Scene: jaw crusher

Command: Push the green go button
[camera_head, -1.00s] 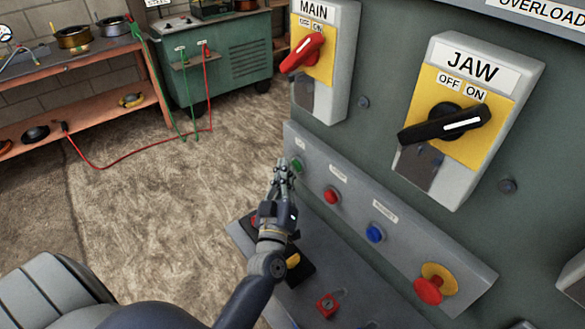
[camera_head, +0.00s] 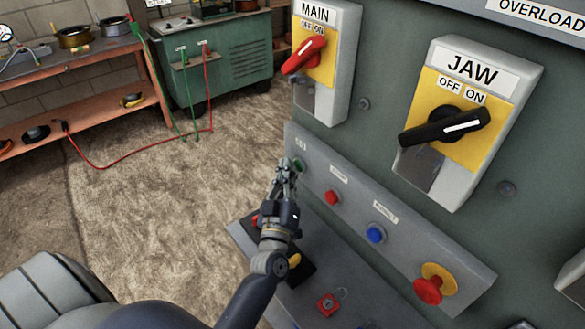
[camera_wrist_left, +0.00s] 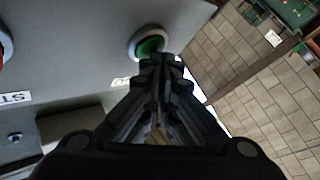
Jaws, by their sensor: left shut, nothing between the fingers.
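The green go button (camera_head: 299,164) sits at the left end of the sloped grey button panel, under a small label that seems to read GO. My left gripper (camera_head: 287,166) is shut and empty, with its fingertips right beside the button. In the left wrist view the green button (camera_wrist_left: 150,45), in a pale ring, shows just past the shut fingertips (camera_wrist_left: 160,62). I cannot tell whether the tips touch it. My right gripper is not in view.
Along the panel sit a red button (camera_head: 332,198), a blue button (camera_head: 376,234) and a red mushroom button (camera_head: 429,290) on yellow. Above are the MAIN switch (camera_head: 306,54) and JAW switch (camera_head: 446,127). A red padlock (camera_head: 327,304) lies on the lower ledge.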

